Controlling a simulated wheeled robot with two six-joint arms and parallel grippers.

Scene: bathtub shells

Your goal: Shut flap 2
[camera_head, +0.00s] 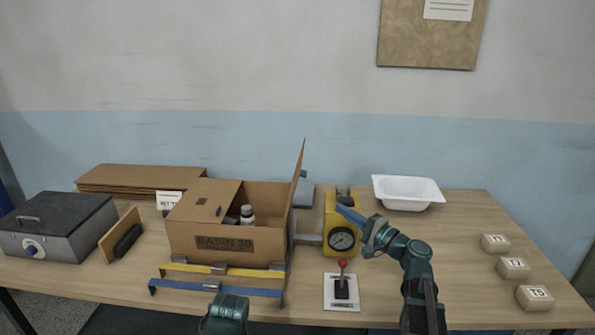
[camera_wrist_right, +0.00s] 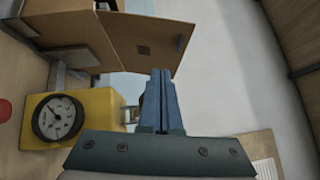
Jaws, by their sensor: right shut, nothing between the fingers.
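The open cardboard box (camera_head: 228,242), marked BASIN 30, stands on the table left of centre. Its left flap (camera_head: 204,197) lies folded over the left part of the opening. Its right flap (camera_head: 297,185) stands up, tilted slightly outward; I cannot read a flap number. The flap (camera_wrist_right: 148,42) also shows in the right wrist view, with a small dark mark. A white-capped bottle (camera_head: 247,214) is inside the box. My right gripper (camera_head: 345,211) is shut and empty, to the right of the upright flap. It also shows in the right wrist view (camera_wrist_right: 163,78).
A yellow gauge unit (camera_head: 332,222) stands between box and right arm. A red-knobbed lever (camera_head: 342,285) is in front of it. A white basin (camera_head: 407,192) and labelled blocks (camera_head: 514,268) lie right. Yellow and blue bars (camera_head: 220,289) run before the box. A grey case (camera_head: 60,228) stands left.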

